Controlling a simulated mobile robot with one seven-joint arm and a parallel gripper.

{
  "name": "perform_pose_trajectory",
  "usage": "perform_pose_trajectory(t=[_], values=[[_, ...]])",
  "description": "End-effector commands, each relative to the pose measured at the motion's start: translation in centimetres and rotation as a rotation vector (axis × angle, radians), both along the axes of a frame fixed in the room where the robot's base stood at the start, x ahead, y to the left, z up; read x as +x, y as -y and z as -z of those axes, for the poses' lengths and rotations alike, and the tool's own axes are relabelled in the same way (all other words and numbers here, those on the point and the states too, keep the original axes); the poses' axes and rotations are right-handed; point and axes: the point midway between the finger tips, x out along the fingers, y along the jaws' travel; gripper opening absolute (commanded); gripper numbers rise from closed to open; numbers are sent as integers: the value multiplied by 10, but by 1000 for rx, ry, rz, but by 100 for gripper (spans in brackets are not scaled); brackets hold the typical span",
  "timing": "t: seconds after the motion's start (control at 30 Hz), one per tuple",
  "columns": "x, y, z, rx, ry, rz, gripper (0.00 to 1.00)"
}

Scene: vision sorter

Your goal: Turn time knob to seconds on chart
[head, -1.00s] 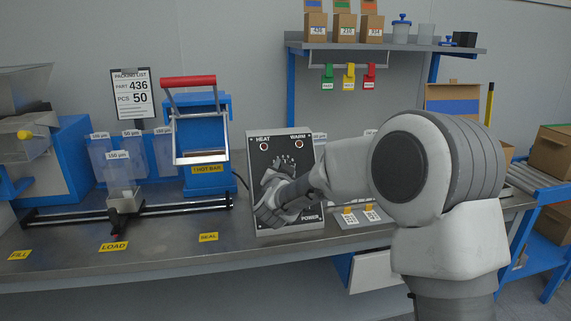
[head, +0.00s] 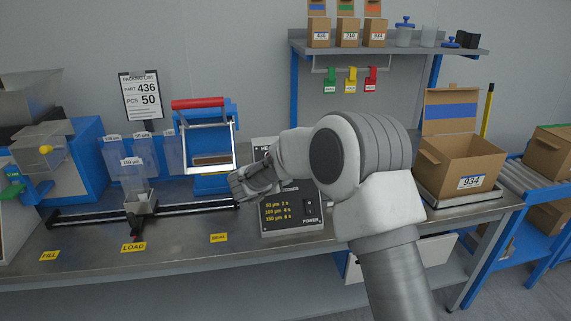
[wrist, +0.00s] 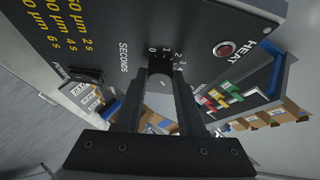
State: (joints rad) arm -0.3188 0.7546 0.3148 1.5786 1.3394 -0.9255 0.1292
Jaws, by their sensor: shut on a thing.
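The control box (head: 293,226) stands on the bench, a dark panel with yellow chart text (head: 275,212) pairing 50, 100 and 150 µm with 2, 4 and 6 s. In the wrist view the dark time knob (wrist: 161,84) sits beside the word SECONDS and dial numbers from 0 upward. My gripper (wrist: 161,76) is shut on the knob, a finger on each side; in the head view my gripper (head: 254,182) and arm hide the dial. The pointer's exact number is unclear. A bag marked 150 µm (head: 132,175) stands at the LOAD spot.
The hot bar sealer (head: 208,150) with a red handle stands left of the box. A packing list (head: 141,95) reads part 436, 50 pcs. A cardboard box (head: 470,165) sits right of my arm.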

Motion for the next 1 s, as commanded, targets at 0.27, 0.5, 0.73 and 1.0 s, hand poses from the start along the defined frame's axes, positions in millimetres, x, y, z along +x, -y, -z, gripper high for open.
perform_pose_trajectory(t=[0.27, 0.5, 0.73, 1.0], values=[[1, 0, -3, 86, -24, 63, 0], [1, 0, -2, 108, -30, 79, 0], [1, 0, -1, 110, -30, 80, 0], [1, 0, -2, 109, -30, 79, 67]])
